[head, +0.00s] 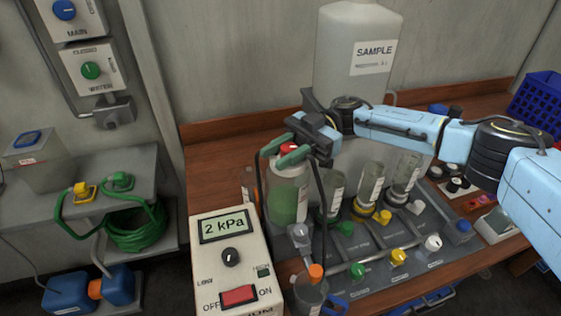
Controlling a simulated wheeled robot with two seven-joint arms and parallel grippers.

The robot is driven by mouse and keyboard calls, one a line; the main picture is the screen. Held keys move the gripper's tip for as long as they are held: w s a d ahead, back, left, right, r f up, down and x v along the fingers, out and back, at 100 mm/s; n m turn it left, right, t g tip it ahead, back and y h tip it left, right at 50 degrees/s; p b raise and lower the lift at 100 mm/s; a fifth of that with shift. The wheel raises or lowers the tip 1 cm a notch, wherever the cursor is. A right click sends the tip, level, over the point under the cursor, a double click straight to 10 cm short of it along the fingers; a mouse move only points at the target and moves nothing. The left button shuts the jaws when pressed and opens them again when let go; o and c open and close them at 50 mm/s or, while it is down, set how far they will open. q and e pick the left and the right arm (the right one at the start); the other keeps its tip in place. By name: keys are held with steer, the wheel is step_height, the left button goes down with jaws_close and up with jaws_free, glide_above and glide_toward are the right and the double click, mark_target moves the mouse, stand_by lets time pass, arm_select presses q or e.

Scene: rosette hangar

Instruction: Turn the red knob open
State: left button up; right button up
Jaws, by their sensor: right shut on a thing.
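The red knob (289,148) is on top of a clear jar with green contents (287,200), at the left of the bench station. My right gripper (281,152) reaches in from the right, and its green fingers are shut on the red knob from both sides. The fingers and wrist hide part of the knob, so how far it is turned cannot be told. My left gripper is out of view.
A vacuum controller (232,262) reading 2 kPa stands in front at left. Other bottles (369,185) and coloured valves stand close to the right of the jar. A large SAMPLE container (352,60) is behind. A blue basket (540,105) sits far right.

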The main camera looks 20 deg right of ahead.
steer(key=shift+n+g+h+b, duration=0.5)
steer(key=shift+n+g+b, duration=0.1)
steer(key=shift+g, duration=0.3)
steer(key=o, duration=1)
steer(key=shift+s, duration=0.1)
steer(key=shift+c, duration=0.2)
steer(key=shift+r, duration=0.1)
step_height(320, 180, up, 10)
